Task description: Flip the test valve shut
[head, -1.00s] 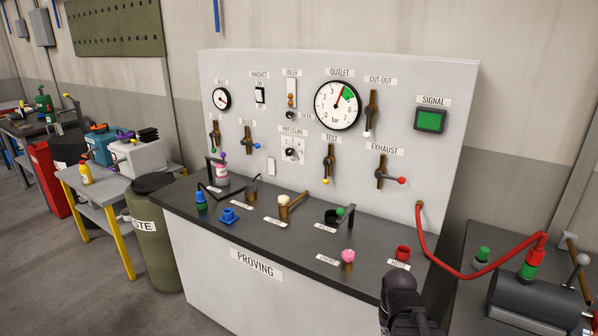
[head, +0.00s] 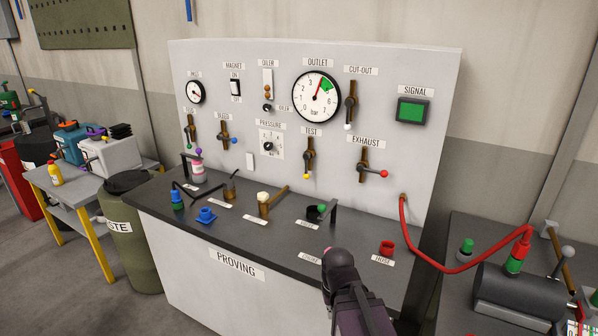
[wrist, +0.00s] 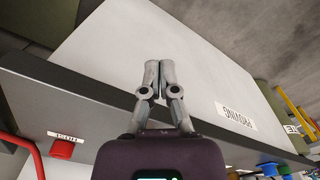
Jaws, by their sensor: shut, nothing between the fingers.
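The test valve (head: 309,157) is a brass valve on the upright panel, under the TEST label (head: 311,131). Its lever hangs nearly straight down, with a yellow tip at the lower end. My arm reaches up from the bottom of the head view, low in front of the bench's front edge and well below the valve. The fingertips do not show clearly there. In the wrist view my gripper (wrist: 159,78) is shut and empty, its fingers together, in front of the bench. The test valve is not in the wrist view.
The exhaust valve (head: 369,171) is right of the test valve, with the cut-out valve (head: 350,104) above. A green-knobbed fitting (head: 325,210) and a red cup (head: 387,247) stand on the bench top (head: 285,232). A red hose (head: 440,264) hangs at right.

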